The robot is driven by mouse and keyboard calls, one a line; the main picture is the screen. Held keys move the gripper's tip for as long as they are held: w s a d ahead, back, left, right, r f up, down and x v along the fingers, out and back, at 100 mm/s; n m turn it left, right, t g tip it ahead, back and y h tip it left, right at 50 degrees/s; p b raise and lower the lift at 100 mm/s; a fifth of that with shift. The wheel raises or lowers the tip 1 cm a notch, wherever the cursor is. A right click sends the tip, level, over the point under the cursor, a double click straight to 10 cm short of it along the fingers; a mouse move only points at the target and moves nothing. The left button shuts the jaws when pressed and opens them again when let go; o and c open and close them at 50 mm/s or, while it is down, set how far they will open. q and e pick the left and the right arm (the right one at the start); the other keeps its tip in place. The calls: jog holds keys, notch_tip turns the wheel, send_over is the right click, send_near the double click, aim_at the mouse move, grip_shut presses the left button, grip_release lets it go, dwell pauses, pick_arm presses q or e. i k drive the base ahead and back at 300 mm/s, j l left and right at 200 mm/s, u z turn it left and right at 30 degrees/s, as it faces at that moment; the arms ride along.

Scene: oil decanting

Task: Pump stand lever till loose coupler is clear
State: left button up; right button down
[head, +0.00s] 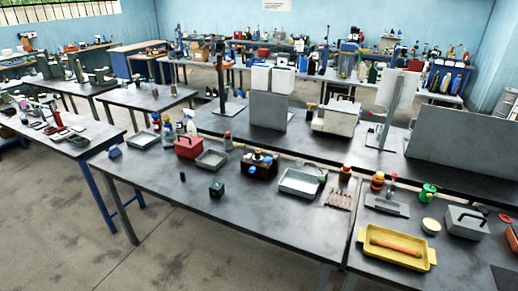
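Neither of my grippers is in view. A dark upright stand (220,78) rises from the second bench row, left of a grey panel. A second stand (388,118) with a slanted pale plate is further right on that row. I cannot make out a pump lever on either one. No loose coupler can be told apart from the many small items. A dark block with blue and white round parts (259,164) sits on the front bench, but what it is cannot be told.
The front bench (270,222) has a bare front strip. It carries a red box (189,147), a grey tray (299,183) and a small dark green cube (216,190). At right are a yellow tray (374,252) and a grey case (466,224). Open floor (60,215) lies at left.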

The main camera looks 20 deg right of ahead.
aim_at(268, 160)
jog(key=i+l, duration=0.95)
